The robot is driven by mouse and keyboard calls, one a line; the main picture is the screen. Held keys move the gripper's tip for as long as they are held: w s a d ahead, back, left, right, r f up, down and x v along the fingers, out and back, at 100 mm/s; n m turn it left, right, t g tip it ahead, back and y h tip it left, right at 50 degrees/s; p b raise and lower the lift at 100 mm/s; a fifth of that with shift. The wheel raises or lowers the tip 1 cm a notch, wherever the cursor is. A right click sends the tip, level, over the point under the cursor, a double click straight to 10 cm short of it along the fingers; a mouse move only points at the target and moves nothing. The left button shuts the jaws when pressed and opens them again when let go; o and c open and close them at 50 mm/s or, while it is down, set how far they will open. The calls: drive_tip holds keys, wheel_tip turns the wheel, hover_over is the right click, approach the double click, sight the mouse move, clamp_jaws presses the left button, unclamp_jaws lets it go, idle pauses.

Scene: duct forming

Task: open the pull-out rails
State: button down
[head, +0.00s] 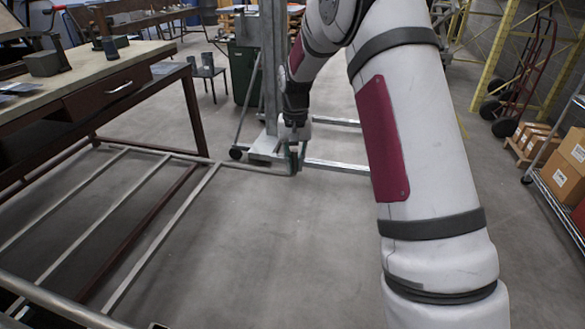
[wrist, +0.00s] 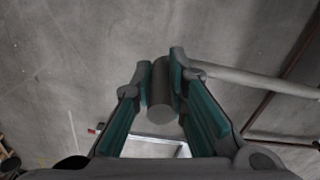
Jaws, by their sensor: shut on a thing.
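The pull-out rails form a low grey metal frame at the left, beside and under the workbench (head: 85,90). The far rail (head: 240,165) runs right to my gripper (head: 293,158). The near rail (head: 45,298) crosses the lower left corner, with several bars between the two. In the wrist view, my gripper (wrist: 161,78) has its teal-padded fingers closed on both sides of a grey round rail end (wrist: 161,100). The far rail (wrist: 255,82) leads off to the right there. The fingers hide part of the rail end.
A lifting stand (head: 272,75) on castors is just behind my gripper, with its legs reaching right along the floor. Cardboard boxes (head: 565,160) on a cart are at the right edge. The floor (head: 270,250) in front is clear.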

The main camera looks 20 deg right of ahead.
drive_tip(key=w+d, duration=0.1)
drive_tip(key=w+d+b, duration=0.1)
drive_tip(key=w, duration=0.1)
drive_tip(key=shift+b, duration=0.3)
drive_tip(key=shift+w+d+r, duration=0.1)
drive_tip(key=shift+w, duration=0.05)
drive_tip(key=shift+d, duration=0.1)
drive_tip(key=c, duration=1.6)
unclamp_jaws()
drive_tip(key=shift+o, duration=0.2)
wheel_tip(320, 180, up, 12)
